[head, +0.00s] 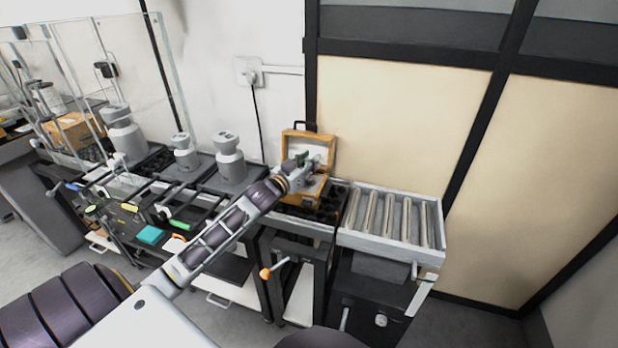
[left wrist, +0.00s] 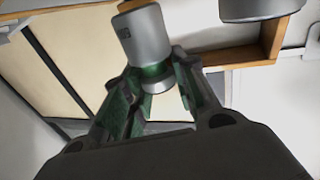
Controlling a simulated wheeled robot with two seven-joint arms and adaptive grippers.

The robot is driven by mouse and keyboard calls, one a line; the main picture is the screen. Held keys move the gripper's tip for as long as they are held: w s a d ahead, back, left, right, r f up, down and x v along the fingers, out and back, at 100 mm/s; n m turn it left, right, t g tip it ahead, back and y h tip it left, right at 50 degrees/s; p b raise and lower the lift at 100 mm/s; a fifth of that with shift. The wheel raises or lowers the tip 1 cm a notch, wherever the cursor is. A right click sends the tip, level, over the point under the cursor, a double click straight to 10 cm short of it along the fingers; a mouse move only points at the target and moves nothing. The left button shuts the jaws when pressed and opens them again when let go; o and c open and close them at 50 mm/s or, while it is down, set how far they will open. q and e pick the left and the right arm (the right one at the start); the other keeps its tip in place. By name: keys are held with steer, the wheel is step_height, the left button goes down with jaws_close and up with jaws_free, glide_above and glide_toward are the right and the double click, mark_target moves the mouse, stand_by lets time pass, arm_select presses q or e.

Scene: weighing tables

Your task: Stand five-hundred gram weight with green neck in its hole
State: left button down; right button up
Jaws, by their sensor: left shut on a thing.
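The grey metal weight with the green neck (left wrist: 147,38) is between the fingers of my left gripper (left wrist: 155,78) in the left wrist view. The fingers close on it at the green neck. In the head view my left gripper (head: 299,171) is in front of the open wooden case (head: 318,146), over its lower part. The gripper hides much of the case's inside, and I cannot make out the empty hole. The wooden edge of the case (left wrist: 235,57) also shows in the left wrist view. My right gripper is not in view.
Another grey weight (left wrist: 262,8) shows at the top of the left wrist view. A roller conveyor (head: 398,222) stands right of the case. Large grey weights (head: 230,160) stand on tables to the left. A teal block (head: 150,235) lies lower left. A wall is close behind.

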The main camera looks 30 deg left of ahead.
arm_select(q)
steer(key=shift+f, duration=1.05)
steer(key=shift+f+b, duration=0.55)
steer(key=shift+f, duration=0.8)
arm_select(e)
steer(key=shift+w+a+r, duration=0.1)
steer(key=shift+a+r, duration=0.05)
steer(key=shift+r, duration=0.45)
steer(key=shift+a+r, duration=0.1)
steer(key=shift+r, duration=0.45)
arm_select(q)
steer(key=shift+f, duration=0.1)
steer(key=c, duration=1.1)
jaws_free()
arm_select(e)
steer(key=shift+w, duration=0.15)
